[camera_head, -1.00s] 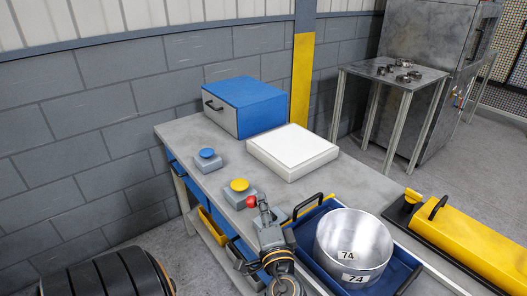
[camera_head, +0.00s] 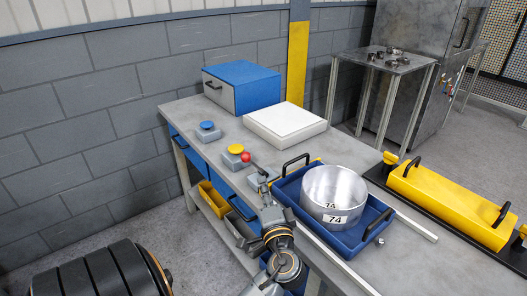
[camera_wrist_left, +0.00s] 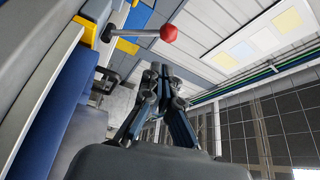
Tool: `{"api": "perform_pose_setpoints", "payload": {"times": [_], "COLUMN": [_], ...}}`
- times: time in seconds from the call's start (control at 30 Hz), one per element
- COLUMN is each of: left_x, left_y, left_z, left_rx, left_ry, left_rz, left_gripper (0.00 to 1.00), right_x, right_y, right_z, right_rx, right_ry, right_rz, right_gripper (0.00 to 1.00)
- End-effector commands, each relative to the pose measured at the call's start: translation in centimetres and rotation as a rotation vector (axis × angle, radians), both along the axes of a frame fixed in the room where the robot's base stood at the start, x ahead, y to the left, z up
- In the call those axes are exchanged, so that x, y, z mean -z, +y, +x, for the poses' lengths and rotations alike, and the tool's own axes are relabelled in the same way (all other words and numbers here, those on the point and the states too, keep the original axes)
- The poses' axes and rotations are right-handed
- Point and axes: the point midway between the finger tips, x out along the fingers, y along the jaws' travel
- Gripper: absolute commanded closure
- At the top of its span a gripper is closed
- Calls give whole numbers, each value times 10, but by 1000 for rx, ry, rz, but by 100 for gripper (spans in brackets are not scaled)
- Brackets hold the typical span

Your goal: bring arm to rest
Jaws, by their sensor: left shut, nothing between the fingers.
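My left arm comes up from the bottom of the head view. Its gripper (camera_head: 267,198) is at the front edge of the workbench (camera_head: 370,255), close to a lever with a red knob (camera_head: 246,157) on a small grey base. In the left wrist view the gripper's dark fingers (camera_wrist_left: 164,72) are together and empty. The red knob (camera_wrist_left: 168,32) appears beyond the fingertips on its metal rod; I cannot tell the exact gap. My right gripper is not in view.
A blue tray (camera_head: 366,238) holding a metal pot (camera_head: 335,193) marked 74 is right of the gripper.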

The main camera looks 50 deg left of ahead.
Motion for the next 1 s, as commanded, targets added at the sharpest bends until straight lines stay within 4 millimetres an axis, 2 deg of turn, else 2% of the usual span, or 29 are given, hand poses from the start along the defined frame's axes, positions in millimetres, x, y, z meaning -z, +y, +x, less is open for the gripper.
{"api": "perform_pose_setpoints", "payload": {"times": [0.1,0.2,0.37,0.47,0.57,0.67,0.8,0.9,1.0], "left_x": [0,0,0,7,29,68,127,157,176], "left_y": [0,0,0,-1,-4,-16,-54,-89,-121], "left_z": [0,0,0,-3,-12,-27,-57,-80,-102], "left_rx": [0,0,0,5,16,36,65,84,98], "left_ry": [0,0,-1,2,13,43,126,202,274], "left_rz": [0,0,-1,-36,-155,-360,-702,-914,-1079], "left_gripper": [100,100,100,100,100,100,100,100,100], "right_x": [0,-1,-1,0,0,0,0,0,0], "right_y": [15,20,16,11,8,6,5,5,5], "right_z": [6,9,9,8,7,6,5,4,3], "right_rx": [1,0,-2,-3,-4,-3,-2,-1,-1], "right_ry": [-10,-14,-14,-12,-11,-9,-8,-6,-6], "right_rz": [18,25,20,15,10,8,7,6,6], "right_gripper": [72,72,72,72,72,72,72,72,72]}}
